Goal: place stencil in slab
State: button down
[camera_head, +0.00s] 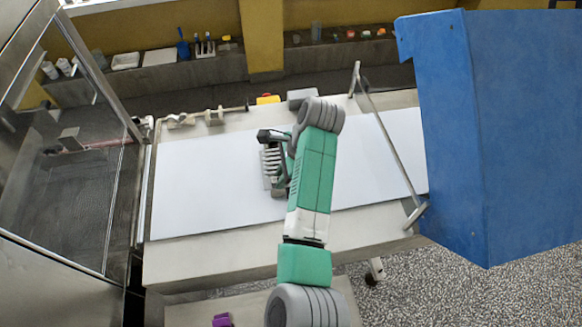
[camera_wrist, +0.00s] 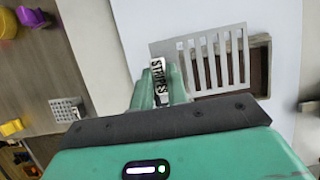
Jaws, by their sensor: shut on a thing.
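The stencil (camera_wrist: 214,62) is a thin light-grey plate with a row of parallel slots. A small upright tab lettered "STRIPES" stands at its left end in the wrist view. My gripper (camera_wrist: 160,82) is shut on that tab. The slab (camera_wrist: 262,68) is a grey-rimmed frame with a brown inside, on the white belt. The stencil overlaps much of it, and the slab's right end shows uncovered. The stencil looks slightly turned against the slab; I cannot tell whether they touch. In the head view the stencil (camera_head: 271,160) shows beside my gripper (camera_head: 268,150), partly hidden by my arm.
The white belt (camera_head: 200,180) is clear on both sides. A metal bar frame (camera_head: 385,140) crosses it at the right, near a large blue housing (camera_head: 500,130). A glass-sided machine (camera_head: 65,150) stands left. A yellow item (camera_head: 268,99) and grey block (camera_head: 301,95) lie behind the belt.

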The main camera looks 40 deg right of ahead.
jog(key=d, duration=0.2)
jog(key=w+d+b, duration=0.1)
jog(key=w+d, duration=0.1)
jog(key=d, duration=0.1)
jog(key=shift+w+d+f, duration=0.15)
jog(key=shift+d+f, duration=0.15)
jog(key=shift+d, duration=0.05)
jog(key=shift+f+b, duration=0.45)
jog(key=shift+f, duration=1.25)
jog(key=shift+f, duration=0.2)
jog(key=c, duration=1.4)
grip_release()
jog(key=shift+r, duration=0.15)
jog(key=p+v, duration=0.1)
jog(key=v, duration=1.1)
jog(key=shift+w+r, duration=0.1)
